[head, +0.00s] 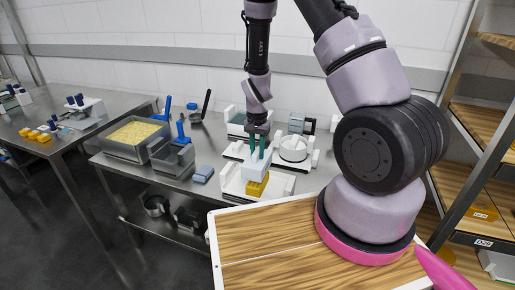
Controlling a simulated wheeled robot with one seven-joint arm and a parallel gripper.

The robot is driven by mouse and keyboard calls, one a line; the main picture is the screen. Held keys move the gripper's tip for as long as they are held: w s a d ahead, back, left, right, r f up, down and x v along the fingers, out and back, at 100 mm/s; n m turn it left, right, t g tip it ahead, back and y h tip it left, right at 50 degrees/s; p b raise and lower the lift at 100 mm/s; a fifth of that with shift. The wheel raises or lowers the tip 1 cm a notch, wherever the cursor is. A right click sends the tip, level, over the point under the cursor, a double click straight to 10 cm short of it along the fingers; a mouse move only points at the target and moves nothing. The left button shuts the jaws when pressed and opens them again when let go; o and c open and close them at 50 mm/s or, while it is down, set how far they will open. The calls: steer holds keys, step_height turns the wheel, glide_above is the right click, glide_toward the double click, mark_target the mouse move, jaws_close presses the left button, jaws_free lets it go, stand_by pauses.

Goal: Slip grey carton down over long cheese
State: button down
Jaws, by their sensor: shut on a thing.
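The long cheese (257,187) is a yellow block on a white press base (232,186) at the middle of the steel table. The grey carton (257,171) is a pale blue-grey box directly above the cheese in the picture. My gripper (258,156) points down with teal fingers and is shut on the carton's upper part. The yellow cheese shows below the carton's lower edge. I cannot tell whether the carton's rim is around the cheese's top or just above it. The carton hides the cheese's upper part.
A smaller blue-grey block (203,174) lies left of the press. Grey bins (173,160) and a tub of yellow curds (134,137) stand further left. White presses (294,148) stand behind and right. A wooden board (270,235) fills the front.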

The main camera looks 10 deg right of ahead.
steer(key=shift+d+f, duration=0.1)
steer(key=shift+f, duration=3.85)
steer(key=shift+f, duration=0.55)
steer(key=c, duration=0.6)
jaws_free()
steer(key=shift+c, duration=0.2)
steer(key=shift+r, duration=4.9)
